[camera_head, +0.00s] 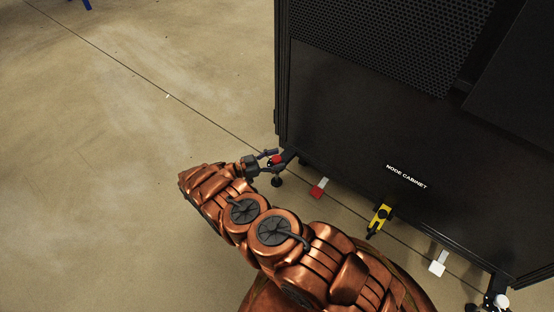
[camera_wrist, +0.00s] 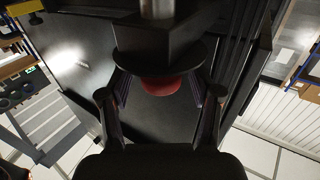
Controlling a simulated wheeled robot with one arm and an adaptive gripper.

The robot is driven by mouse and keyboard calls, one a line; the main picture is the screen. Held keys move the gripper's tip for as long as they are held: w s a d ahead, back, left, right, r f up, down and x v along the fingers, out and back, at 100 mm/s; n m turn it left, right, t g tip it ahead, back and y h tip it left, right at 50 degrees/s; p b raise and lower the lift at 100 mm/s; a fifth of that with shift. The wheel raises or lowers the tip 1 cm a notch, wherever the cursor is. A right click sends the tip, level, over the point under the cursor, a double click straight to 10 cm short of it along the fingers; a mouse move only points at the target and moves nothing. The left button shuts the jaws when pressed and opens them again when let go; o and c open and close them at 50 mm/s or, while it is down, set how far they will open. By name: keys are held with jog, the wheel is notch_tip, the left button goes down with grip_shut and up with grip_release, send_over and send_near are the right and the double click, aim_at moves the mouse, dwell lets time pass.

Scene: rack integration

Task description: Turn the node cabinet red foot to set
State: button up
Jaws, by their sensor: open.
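The black node cabinet (camera_head: 390,150), labelled NODE CABINET, stands at the right in the head view. The red foot knob (camera_head: 277,159) is at its near left lower corner, above a dark foot pad (camera_head: 277,182). My gripper (camera_head: 271,160) is at this knob, reaching in from the left. In the wrist view the red knob (camera_wrist: 162,85) lies between the two fingers of my open gripper (camera_wrist: 160,92), under a dark round disc. Gaps show on both sides of the red part. The far side of the knob is hidden.
A red-and-white piece (camera_head: 319,188), a yellow-and-black piece (camera_head: 379,218) and a white piece (camera_head: 438,263) are along the cabinet's lower front edge. A white-topped foot (camera_head: 500,301) is at the right corner. The floor (camera_head: 120,150) to the left is clear.

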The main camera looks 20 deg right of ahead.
jog(key=a, duration=0.7)
jog(key=shift+s, duration=0.3)
